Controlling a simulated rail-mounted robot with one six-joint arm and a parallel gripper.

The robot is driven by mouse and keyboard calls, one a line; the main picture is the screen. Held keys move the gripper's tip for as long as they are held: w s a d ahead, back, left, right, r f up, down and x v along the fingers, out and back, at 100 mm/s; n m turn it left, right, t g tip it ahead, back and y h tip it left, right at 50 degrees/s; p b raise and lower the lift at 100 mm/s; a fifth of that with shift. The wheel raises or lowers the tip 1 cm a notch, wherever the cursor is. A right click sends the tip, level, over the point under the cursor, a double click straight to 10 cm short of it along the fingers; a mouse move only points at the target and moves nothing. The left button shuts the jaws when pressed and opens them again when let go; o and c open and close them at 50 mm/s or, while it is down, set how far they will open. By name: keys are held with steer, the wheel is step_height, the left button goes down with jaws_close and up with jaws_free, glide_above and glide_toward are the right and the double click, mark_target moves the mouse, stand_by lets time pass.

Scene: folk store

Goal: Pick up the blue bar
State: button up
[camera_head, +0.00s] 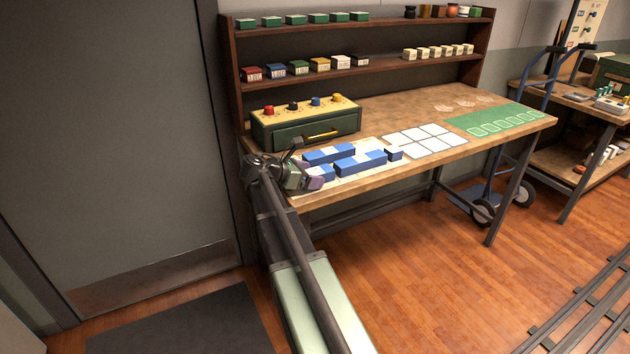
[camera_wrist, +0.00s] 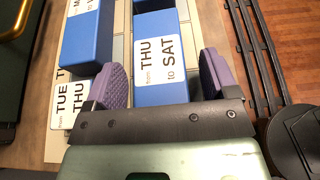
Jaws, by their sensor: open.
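Several blue bars with white labels lie on a pale sheet on the workbench. In the head view, one long blue bar (camera_head: 329,154) lies at the back and another (camera_head: 361,163) in front of it. A shorter blue piece (camera_head: 395,153) lies to the right, and another blue part (camera_head: 325,172) shows beside my gripper (camera_head: 312,177). In the wrist view, a blue bar labelled "from THU to SAT" (camera_wrist: 157,22) extends between the purple fingers of my open gripper (camera_wrist: 164,82). I cannot tell whether the fingers touch it. My gripper hides its near end.
In the wrist view, another blue bar (camera_wrist: 86,38) lies to the left, and a "TUE", "THU" label (camera_wrist: 66,104) sits beside the left finger. A green box with knobs (camera_head: 306,122) stands behind the bars. A white card grid (camera_head: 425,139) lies to their right.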

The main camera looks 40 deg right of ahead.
steer(key=c, duration=1)
steer(key=shift+r, duration=0.1)
steer(key=shift+c, duration=0.2)
step_height(320, 180, up, 20)
steer(key=p, duration=2)
